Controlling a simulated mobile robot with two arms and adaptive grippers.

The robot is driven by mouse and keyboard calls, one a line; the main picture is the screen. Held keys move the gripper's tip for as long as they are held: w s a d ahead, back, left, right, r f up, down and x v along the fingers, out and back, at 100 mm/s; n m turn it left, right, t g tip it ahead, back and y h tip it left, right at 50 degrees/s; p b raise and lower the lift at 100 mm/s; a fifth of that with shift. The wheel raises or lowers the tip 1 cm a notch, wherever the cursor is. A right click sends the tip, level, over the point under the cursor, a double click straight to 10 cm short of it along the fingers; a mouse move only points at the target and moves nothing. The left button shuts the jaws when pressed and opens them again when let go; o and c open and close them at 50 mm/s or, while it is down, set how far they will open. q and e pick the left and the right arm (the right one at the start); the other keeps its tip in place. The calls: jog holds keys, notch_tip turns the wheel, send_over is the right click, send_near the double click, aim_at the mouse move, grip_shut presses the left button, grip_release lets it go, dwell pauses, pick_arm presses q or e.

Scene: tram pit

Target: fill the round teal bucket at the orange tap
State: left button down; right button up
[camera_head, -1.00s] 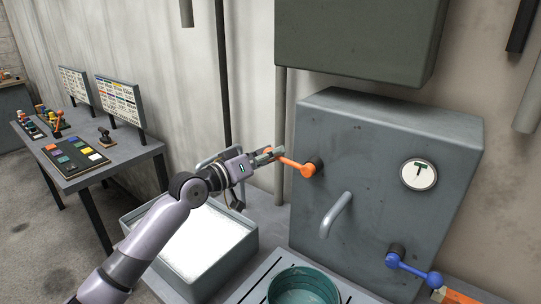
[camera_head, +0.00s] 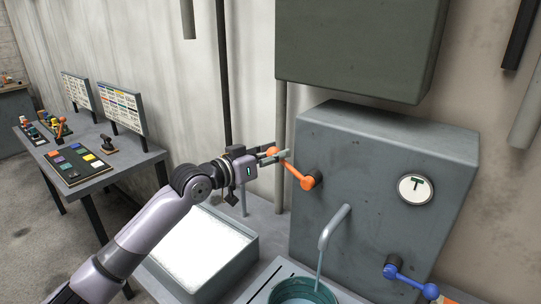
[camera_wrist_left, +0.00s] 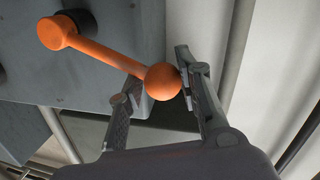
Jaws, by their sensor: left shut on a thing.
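The orange tap lever (camera_head: 297,174) sits on the left of the grey tap box (camera_head: 385,170) and slants up to the left, ending in a ball. My left gripper (camera_head: 275,154) is shut on that ball end; the left wrist view shows the orange ball (camera_wrist_left: 163,81) between its fingers (camera_wrist_left: 160,95). A thin stream of water runs from the grey spout (camera_head: 333,230). The round teal bucket (camera_head: 305,290) stands under the spout, cut off by the bottom edge. Water shows inside it. My right gripper is not in view.
A blue lever (camera_head: 408,277) is at the lower right of the box, below a round white gauge (camera_head: 416,189). A table (camera_head: 110,168) with coloured blocks and boards is farther left.

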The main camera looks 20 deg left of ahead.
pick_arm(q)
jog(key=shift+s+d+r+m+p, duration=0.15)
jog(key=shift+d+m+p, duration=0.25)
jog(key=shift+m, duration=0.15)
jog(key=shift+s+d+r+m+p, duration=0.15)
jog(key=shift+d+m+p, duration=0.2)
jog(key=shift+m, duration=0.2)
jog(key=c, duration=1.5)
grip_release()
jog(key=o, duration=0.8)
jog(key=shift+d+r, duration=0.15)
jog(key=shift+r, duration=0.2)
jog(key=shift+c, duration=0.2)
